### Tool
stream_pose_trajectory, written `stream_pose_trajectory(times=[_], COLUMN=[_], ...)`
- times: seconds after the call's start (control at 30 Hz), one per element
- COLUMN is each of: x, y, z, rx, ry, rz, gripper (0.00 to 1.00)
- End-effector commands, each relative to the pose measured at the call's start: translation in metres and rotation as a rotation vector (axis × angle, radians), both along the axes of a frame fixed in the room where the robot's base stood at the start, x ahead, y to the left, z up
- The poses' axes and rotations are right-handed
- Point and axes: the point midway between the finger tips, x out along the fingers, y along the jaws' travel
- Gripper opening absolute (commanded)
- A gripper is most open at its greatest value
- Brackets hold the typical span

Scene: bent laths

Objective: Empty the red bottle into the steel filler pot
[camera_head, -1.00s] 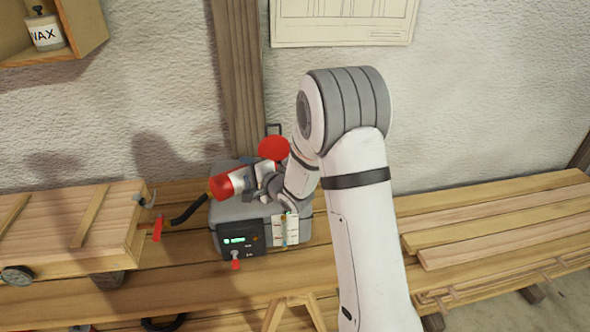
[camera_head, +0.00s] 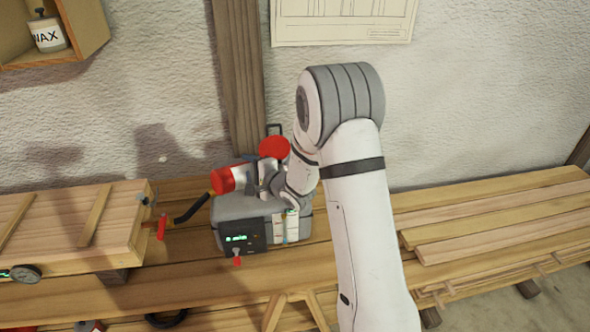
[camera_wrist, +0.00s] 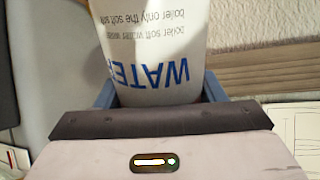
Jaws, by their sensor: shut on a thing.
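My gripper (camera_head: 262,181) is shut on the red bottle (camera_head: 224,180), which is held tilted close to level above the grey boiler box, its red end to the left. In the wrist view the bottle's white label (camera_wrist: 150,35) shows upside-down blue "WATER" lettering, with my gripper's blue-grey fingers (camera_wrist: 158,92) on both sides. A round red disc (camera_head: 273,147) shows beside my wrist; I cannot tell what it belongs to. I cannot make out the steel filler pot, and no stream of water can be seen.
The grey boiler box (camera_head: 234,208) has a lit green display and a red knob. A black hose (camera_head: 189,210) runs from it to a wooden steam box (camera_head: 65,225) with a red lever (camera_head: 162,226). Laths (camera_head: 500,220) lie at right. A wooden post (camera_head: 237,80) stands behind.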

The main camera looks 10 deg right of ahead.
Motion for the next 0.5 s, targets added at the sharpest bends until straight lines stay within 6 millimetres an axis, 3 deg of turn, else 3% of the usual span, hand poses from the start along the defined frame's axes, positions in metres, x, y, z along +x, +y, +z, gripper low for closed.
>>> stream_pose_trajectory(times=[0.5], x=[-0.0021], y=[0.0027], z=[0.0047], rx=[0.035], ry=[0.019], rz=[-0.001], gripper=[0.36])
